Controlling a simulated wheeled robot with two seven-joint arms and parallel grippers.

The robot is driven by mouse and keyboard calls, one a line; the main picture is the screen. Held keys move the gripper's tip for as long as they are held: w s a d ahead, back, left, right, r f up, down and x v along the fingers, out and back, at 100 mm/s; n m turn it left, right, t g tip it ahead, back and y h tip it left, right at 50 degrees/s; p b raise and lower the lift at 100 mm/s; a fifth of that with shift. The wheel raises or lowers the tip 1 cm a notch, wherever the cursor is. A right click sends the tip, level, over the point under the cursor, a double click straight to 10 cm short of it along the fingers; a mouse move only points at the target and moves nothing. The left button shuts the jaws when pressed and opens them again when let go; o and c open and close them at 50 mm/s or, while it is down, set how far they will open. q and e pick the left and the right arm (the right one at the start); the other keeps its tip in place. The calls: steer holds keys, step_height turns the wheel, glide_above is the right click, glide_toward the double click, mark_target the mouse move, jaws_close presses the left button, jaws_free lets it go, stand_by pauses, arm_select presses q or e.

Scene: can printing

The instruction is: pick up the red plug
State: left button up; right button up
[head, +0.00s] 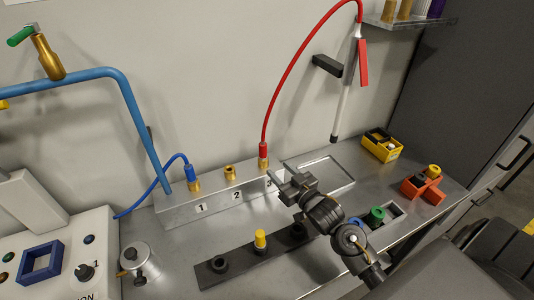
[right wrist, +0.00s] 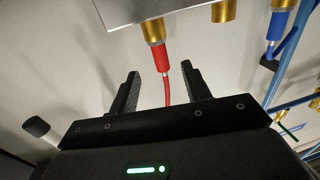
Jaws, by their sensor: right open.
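The red plug (head: 263,150) stands upright in the brass socket at number 3 on the metal block, with a red hose running up from it. In the right wrist view the red plug (right wrist: 161,56) shows ahead, its hose passing between the fingers. My right gripper (head: 277,176) is close in front of the block, just right of and below the plug in the head view. In the right wrist view my right gripper (right wrist: 161,75) is open and empty, its fingers to either side of the plug's line. My left gripper is not in view.
A blue plug (head: 192,172) with a blue hose sits at number 1; the brass socket (head: 230,172) at number 2 is bare. A yellow-topped peg (head: 260,239) stands on the dark strip in front. A yellow box (head: 381,146) and a red holder (head: 423,188) lie to the right.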

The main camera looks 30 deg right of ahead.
mark_target(265, 156)
steer(key=w+b, duration=0.1)
steer(key=w, duration=0.1)
steer(key=w+b, duration=0.1)
steer(key=w, duration=0.2)
steer(key=shift+a+f, duration=0.15)
steer(key=shift+a, duration=0.05)
steer(key=shift+w, duration=0.25)
steer(key=w+b, duration=0.1)
steer(key=w, duration=0.1)
steer(key=w+b, duration=0.2)
steer(key=shift+w+a, duration=0.2)
steer(key=shift+w, duration=0.35)
steer(key=shift+s+r, duration=0.1)
steer(key=shift+r, duration=0.1)
steer(key=shift+c, duration=0.5)
jaws_close()
